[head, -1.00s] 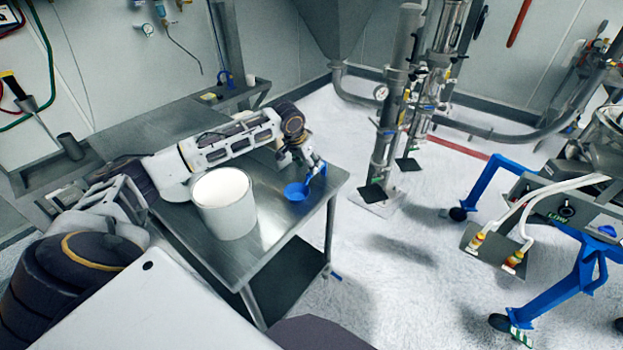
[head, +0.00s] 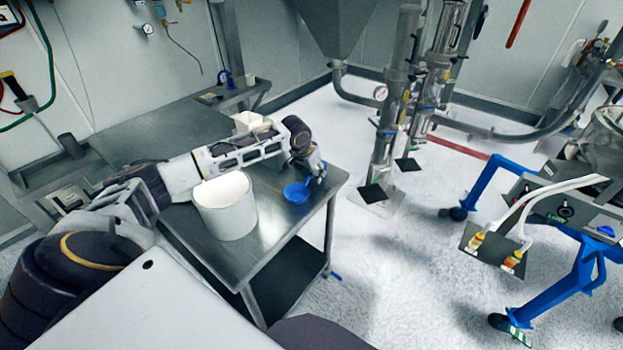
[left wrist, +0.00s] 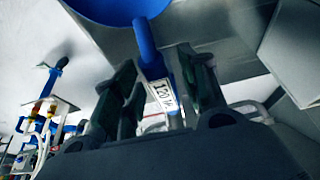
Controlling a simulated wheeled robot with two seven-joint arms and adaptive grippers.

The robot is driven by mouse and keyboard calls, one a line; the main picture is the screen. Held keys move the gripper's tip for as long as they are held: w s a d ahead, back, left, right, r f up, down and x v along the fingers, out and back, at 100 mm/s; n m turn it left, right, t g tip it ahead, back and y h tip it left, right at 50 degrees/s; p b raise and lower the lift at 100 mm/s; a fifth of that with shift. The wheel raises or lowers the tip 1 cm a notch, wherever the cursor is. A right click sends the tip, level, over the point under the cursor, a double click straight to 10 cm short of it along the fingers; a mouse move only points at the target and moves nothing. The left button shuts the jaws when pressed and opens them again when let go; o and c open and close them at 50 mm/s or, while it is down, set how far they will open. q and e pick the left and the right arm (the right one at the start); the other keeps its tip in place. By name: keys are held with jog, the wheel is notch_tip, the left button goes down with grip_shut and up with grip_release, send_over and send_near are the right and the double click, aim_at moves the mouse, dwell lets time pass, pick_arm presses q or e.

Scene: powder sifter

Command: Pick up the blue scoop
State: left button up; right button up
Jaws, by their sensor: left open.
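The blue scoop (head: 297,192) rests on the metal table near its right edge, its round bowl toward the white bucket. My left gripper (head: 317,172) is at the scoop's handle, pointing down from the arm, and hides most of that handle. In the left wrist view the blue handle (left wrist: 150,52), with a white printed label, runs between the two open fingers (left wrist: 162,85). The scoop's bowl (left wrist: 115,8) is at the top edge there. The fingers look apart around the handle, not closed on it. My right gripper is in neither view.
A white bucket (head: 228,222) stands on the table (head: 262,262) left of the scoop. A white box (head: 247,119) sits behind my left arm. A blue-legged machine (head: 575,205) stands at the right, and steel pipes (head: 395,115) rise behind the table. Floor between is clear.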

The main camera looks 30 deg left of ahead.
pick_arm(q)
jog(key=shift+w+f, duration=0.2)
jog(key=shift+f, duration=0.3)
grip_shut()
